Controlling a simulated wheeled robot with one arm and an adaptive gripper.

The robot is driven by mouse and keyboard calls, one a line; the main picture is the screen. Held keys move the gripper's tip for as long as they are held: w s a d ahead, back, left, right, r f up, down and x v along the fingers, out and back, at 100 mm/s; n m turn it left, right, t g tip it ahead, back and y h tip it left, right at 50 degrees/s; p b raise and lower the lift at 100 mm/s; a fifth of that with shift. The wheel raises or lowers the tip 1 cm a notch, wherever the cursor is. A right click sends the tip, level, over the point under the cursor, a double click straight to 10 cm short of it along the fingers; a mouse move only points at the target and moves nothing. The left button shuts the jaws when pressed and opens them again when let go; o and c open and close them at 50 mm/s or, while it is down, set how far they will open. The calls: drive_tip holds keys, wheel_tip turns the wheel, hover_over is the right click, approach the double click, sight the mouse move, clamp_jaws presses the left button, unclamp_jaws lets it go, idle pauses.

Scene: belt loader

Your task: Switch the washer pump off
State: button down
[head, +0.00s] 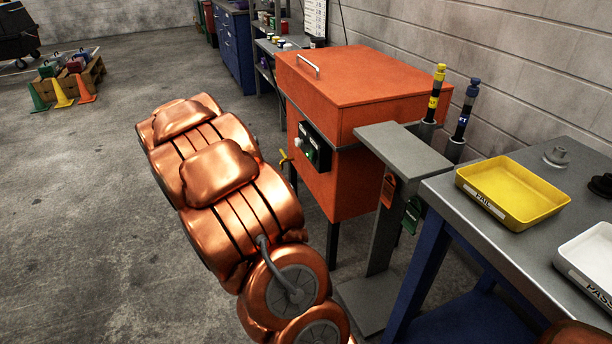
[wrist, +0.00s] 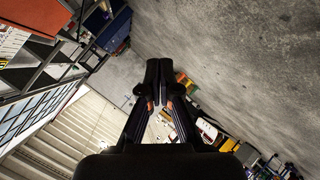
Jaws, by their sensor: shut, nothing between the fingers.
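The orange parts washer (head: 350,85) stands on legs near the wall, its lid down. On its left-facing side is a small dark switch box (head: 315,148) with a pale knob and a green-marked part. The switch's position is too small to read. A yellow handle (head: 284,158) sticks out below and left of it. My copper arm stands in front and left of the washer in the head view. My gripper is not visible there. In the wrist view my gripper (wrist: 158,75) has its dark fingers together and empty. The switch box cannot be made out in that view.
A grey post stand (head: 392,140) with tags and two marked handles is right of the washer. A steel table (head: 470,225) holds a yellow tray (head: 512,190) and a white tray (head: 592,258). Blue cabinets (head: 235,45) stand behind.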

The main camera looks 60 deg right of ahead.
drive_tip(key=s+d+f+g+h+b, duration=0.2)
drive_tip(key=s+d+f+h+b, duration=0.1)
drive_tip(key=d, duration=0.6)
drive_tip(key=s+d+f+g+h+b, duration=0.2)
drive_tip(key=s+d+f+h, duration=0.3)
drive_tip(key=d, duration=0.4)
wheel_tip(320, 180, down, 3)
drive_tip(key=shift+s+d+r+b, duration=0.15)
drive_tip(key=shift+s+d+b, duration=0.3)
drive_tip(key=shift+b, duration=0.3)
drive_tip(key=b, duration=0.2)
approach(312, 155)
drive_tip(key=w+d+f, duration=0.3)
drive_tip(key=w, duration=0.2)
drive_tip(key=shift+s+d+f+b, duration=0.2)
drive_tip(key=shift+s+d, duration=0.35)
drive_tip(key=shift+d, duration=0.3)
drive_tip(key=shift+s+d+f+b, duration=0.1)
drive_tip(key=shift+s+d+b, duration=0.1)
drive_tip(key=shift+s+d, duration=0.5)
drive_tip(key=shift+w+d, duration=0.1)
drive_tip(key=shift+w+p, duration=0.1)
drive_tip(key=shift+p, duration=0.5)
